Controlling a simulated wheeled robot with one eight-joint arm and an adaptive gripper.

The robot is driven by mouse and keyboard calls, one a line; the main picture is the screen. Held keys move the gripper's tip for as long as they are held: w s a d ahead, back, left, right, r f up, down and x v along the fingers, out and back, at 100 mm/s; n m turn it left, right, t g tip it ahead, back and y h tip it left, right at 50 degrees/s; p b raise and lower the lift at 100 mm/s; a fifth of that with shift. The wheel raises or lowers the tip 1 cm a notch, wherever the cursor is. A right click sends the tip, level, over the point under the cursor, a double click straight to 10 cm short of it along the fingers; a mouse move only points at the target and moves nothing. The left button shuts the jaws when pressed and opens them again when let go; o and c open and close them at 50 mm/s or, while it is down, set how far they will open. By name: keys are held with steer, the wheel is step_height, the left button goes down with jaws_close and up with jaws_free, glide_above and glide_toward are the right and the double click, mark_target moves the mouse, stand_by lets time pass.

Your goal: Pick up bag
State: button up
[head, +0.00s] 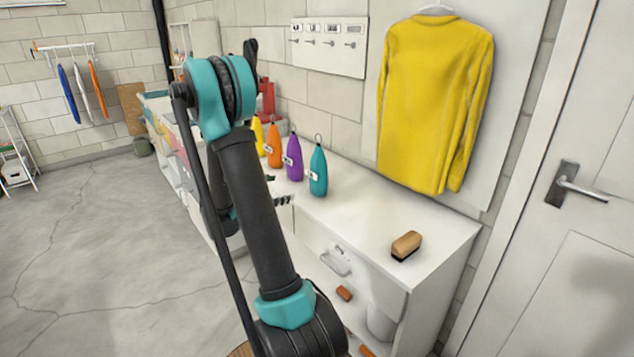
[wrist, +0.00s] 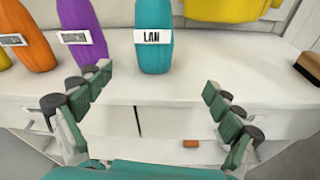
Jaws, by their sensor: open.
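Several bottle-shaped, bag-like objects with hooks and labels stand in a row on the white cabinet: yellow (head: 258,134), orange (head: 274,145), purple (head: 293,160) and teal (head: 318,172). I cannot tell which is the bag named. In the wrist view the teal one (wrist: 155,40) stands upright and centred, its label reading "LAN"; purple (wrist: 82,20) and orange (wrist: 30,45) are to its left. My gripper (wrist: 154,88) is open and empty, in front of the cabinet, with the teal object beyond and between its fingers, apart from them. In the head view my arm hides most of the gripper.
A brush (head: 406,246) lies on the cabinet top (head: 365,225) at right. A yellow shirt (head: 432,105) hangs above it. A small reddish-brown block (head: 344,293) sits lower in the cabinet. A door (head: 560,220) is at right. The grey floor (head: 100,240) at left is clear.

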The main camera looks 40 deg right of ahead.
mark_target(318, 168)
steer(key=w+d, duration=0.1)
steer(key=d, duration=0.5)
steer(key=w+d+n+h, duration=0.1)
steer(key=d, duration=0.5)
steer(key=w+d+n+h, duration=0.1)
steer(key=d, duration=0.5)
steer(key=shift+w+d+r+g, duration=0.15)
steer(key=shift+w+r+g, duration=0.1)
steer(key=shift+r+g, duration=0.15)
steer(key=c, duration=2)
